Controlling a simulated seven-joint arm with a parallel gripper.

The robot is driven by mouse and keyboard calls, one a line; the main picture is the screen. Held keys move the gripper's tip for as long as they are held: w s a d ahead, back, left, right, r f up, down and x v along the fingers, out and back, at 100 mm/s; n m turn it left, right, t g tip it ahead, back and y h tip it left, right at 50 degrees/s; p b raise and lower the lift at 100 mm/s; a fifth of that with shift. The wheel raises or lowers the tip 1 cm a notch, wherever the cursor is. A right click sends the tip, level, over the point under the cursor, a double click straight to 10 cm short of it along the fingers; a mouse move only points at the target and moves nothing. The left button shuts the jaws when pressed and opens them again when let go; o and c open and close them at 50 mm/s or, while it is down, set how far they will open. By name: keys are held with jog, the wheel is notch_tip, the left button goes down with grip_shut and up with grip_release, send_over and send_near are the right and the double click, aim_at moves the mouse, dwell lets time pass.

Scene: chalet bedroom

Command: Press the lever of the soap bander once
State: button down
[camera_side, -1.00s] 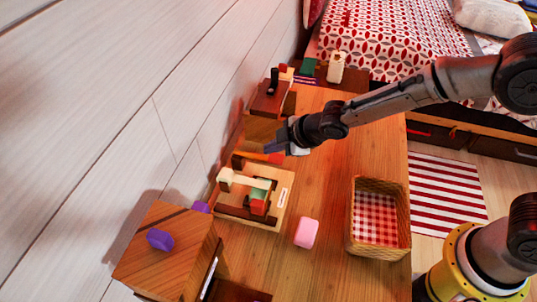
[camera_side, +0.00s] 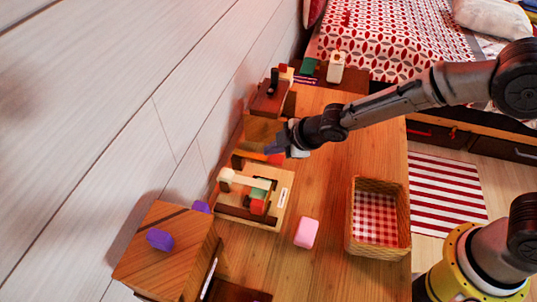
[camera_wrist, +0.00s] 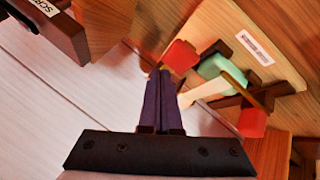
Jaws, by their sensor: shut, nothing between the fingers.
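The soap bander (camera_side: 231,210) is a pale wooden base with a label, dark rails, a cream bar, a green block and a red block. It sits on the table against the wall. In the wrist view its labelled base (camera_wrist: 285,75) is at upper right. A red-ended piece (camera_side: 276,158), seemingly the lever, is at its far side; its red end (camera_wrist: 180,57) also shows in the wrist view.
A pink soap-like block (camera_side: 306,233) lies on the table in front of the bander. A wicker basket (camera_side: 352,215) with checked cloth stands at right. A wooden box (camera_side: 165,245) with a purple piece on top stands at near left. Another dark wooden device (camera_side: 268,100) stands behind.

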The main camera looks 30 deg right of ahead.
aim_at(270, 157)
jog(key=shift+s+d+f, duration=0.15)
jog(key=shift+f, duration=0.55)
jog(key=shift+s+d+f, duration=0.1)
jog(key=shift+f, duration=0.6)
dwell(0.9)
jog(key=shift+w+a+r, duration=0.1)
jog(key=shift+r, duration=0.9)
jog(key=shift+w+a+r, duration=0.1)
jog(key=shift+r, duration=0.9)
jog(key=shift+r, duration=0.1)
jog(key=shift+w+a+r, duration=0.1)
jog(key=shift+r, duration=1.15)
jog(key=shift+w+a+r, duration=0.1)
jog(key=shift+r, duration=1.1)
